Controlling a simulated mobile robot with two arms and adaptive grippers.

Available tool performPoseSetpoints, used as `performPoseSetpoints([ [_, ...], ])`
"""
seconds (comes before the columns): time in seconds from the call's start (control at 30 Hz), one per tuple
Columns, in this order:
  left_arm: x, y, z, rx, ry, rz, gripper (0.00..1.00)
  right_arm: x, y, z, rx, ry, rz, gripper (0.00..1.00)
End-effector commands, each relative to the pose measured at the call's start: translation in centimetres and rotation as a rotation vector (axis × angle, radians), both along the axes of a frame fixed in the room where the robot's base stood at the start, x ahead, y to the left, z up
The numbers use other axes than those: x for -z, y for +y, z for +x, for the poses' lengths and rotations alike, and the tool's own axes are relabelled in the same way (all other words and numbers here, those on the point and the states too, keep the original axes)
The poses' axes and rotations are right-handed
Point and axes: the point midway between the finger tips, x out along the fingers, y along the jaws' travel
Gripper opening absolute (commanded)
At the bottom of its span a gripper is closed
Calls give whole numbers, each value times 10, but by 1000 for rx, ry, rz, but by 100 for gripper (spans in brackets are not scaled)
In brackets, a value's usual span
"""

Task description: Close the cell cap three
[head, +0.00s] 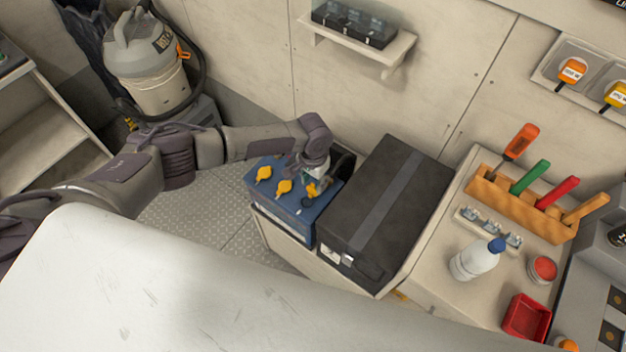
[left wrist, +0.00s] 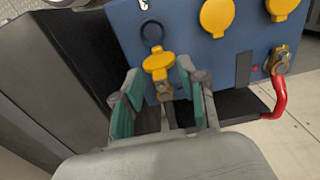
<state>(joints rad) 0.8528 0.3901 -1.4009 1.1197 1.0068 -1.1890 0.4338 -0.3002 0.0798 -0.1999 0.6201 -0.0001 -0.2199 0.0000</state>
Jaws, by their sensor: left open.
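The blue battery box (head: 292,215) stands left of a black case, with several yellow cell caps on top. Two caps (head: 264,172) (head: 283,187) lie flat, seemingly over their cells. The third cap (head: 312,189) is beside a dark round cell opening (head: 306,202), which is uncovered. The left wrist view also shows this cap (left wrist: 158,64), next to the bare dark ring (left wrist: 152,32). My left gripper (head: 317,178) is above the battery's far right part. Its teal-padded fingers (left wrist: 160,75) are open, with the cap between or just beyond the tips; contact cannot be told. My right gripper is not in view.
The black case (head: 385,200) stands close on the battery's right. A red cable (left wrist: 278,97) rises near a terminal (left wrist: 280,62). A bench with a tool rack (head: 520,205), a bottle (head: 478,260) and a red tray (head: 526,318) is farther right.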

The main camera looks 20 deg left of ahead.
Motion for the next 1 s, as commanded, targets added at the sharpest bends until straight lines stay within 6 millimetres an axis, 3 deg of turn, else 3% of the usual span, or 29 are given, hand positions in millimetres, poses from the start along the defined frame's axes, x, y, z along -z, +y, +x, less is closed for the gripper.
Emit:
performPoseSetpoints([
  [0.2,0,0,0,0,0,-1,40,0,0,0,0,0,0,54],
  [0.4,0,0,0,-1,0,-1,7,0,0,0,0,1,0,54],
  [0.47,0,0,0,-1,0,-1,0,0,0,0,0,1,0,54],
  [0.77,-1,0,-2,-1,-11,-6,0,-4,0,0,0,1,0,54],
  [1.0,-4,3,-10,-2,-95,-38,0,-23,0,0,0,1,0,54],
])
